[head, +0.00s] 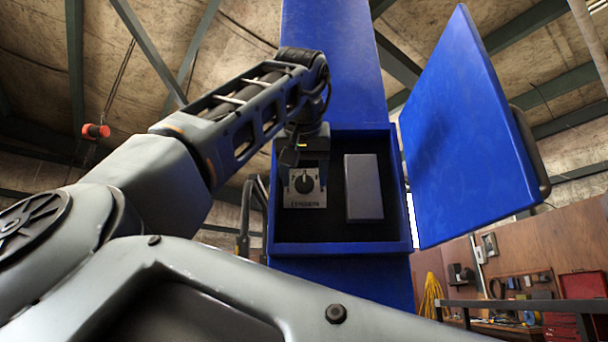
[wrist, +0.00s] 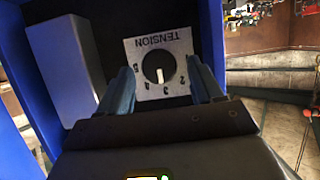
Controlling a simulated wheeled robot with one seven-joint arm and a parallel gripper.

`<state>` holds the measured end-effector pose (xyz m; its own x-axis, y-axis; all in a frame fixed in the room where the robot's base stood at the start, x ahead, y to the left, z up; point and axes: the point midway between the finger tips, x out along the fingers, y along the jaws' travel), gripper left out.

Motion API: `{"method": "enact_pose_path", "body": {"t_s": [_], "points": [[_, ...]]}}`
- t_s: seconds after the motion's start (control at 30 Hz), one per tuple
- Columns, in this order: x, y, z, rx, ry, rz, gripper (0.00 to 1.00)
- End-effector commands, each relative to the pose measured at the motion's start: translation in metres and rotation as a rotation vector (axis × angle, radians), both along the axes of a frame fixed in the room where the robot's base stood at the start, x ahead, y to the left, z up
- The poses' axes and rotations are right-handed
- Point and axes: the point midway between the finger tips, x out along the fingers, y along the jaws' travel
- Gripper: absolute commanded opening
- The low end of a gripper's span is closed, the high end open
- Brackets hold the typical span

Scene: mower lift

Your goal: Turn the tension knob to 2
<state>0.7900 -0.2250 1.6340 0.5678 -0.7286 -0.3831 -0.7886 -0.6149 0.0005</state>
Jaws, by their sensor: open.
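The tension knob (wrist: 159,68) is a round black dial on a pale square plate marked TENSION, which appears upside down in the wrist view. Its white pointer aims down in that view, toward the middle of the printed numbers, around 3 or 4; I cannot tell exactly which. The 2 is at the lower right of the dial. In the head view the knob (head: 304,184) sits at the left inside the open blue box. My gripper (wrist: 162,90) is open, its two fingers spread either side of the plate in the picture. I see no finger touching the knob.
A grey block (head: 363,187) stands right of the knob inside the blue box (head: 342,248). The blue door (head: 465,135) is swung open to the right. A workbench with a red toolbox (head: 582,290) is in the right background.

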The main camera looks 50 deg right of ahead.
Motion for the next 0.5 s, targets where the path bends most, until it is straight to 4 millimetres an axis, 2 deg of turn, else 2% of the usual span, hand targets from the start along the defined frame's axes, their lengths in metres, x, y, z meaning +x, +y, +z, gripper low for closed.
{"method": "enact_pose_path", "body": {"t_s": [0.4, 0.5], "points": [[0.0057, -0.0073, -0.0043, 0.0, 0.0, -0.001, 0.66], [0.0056, -0.0072, -0.0042, 0.0, 0.0, -0.001, 0.56]]}}
